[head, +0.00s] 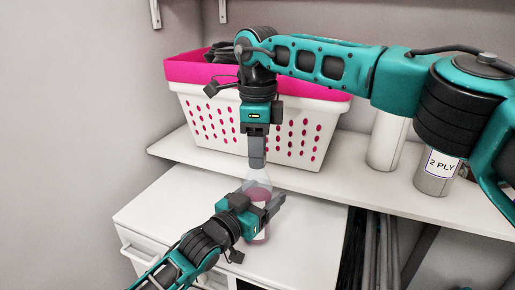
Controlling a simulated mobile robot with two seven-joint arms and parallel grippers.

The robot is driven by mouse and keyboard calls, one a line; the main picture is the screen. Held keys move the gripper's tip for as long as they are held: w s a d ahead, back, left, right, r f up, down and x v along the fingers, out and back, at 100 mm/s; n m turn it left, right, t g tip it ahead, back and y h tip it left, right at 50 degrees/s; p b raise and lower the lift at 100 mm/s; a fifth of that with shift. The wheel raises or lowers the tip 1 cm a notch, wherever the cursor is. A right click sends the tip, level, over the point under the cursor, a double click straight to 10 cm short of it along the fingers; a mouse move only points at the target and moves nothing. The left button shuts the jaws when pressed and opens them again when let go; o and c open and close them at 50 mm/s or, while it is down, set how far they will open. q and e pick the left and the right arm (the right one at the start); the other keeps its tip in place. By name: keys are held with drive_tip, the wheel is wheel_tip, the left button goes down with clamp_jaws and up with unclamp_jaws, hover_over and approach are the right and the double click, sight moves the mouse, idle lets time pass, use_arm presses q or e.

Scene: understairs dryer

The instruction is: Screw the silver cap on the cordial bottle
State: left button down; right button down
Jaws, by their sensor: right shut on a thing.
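The cordial bottle (259,187) stands upright on the white surface in the middle of the view, clear at the top with pink-red content. My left gripper (268,207) reaches in from the lower left at the bottle's middle. One grey finger crosses the bottle; I cannot tell whether the jaws grip it. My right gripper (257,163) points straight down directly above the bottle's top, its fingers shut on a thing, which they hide. The silver cap does not show separately. Whether the held thing touches the bottle's mouth cannot be told.
A white basket with pink lining (318,140) stands on the shelf (335,180) behind the grippers. A white cylinder (387,142) and a can labelled "2 PLY" (437,172) stand to the right. The white top (165,212) is clear left of the bottle.

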drive_tip(key=m, duration=0.7)
drive_tip(key=shift+m, duration=0.3)
drive_tip(key=m, duration=0.3)
drive_tip(key=shift+m, duration=0.3)
drive_tip(key=m, duration=0.4)
drive_tip(key=c, duration=0.6)
unclamp_jaws()
drive_tip(key=shift+c, duration=0.2)
wheel_tip(320, 180, up, 12)
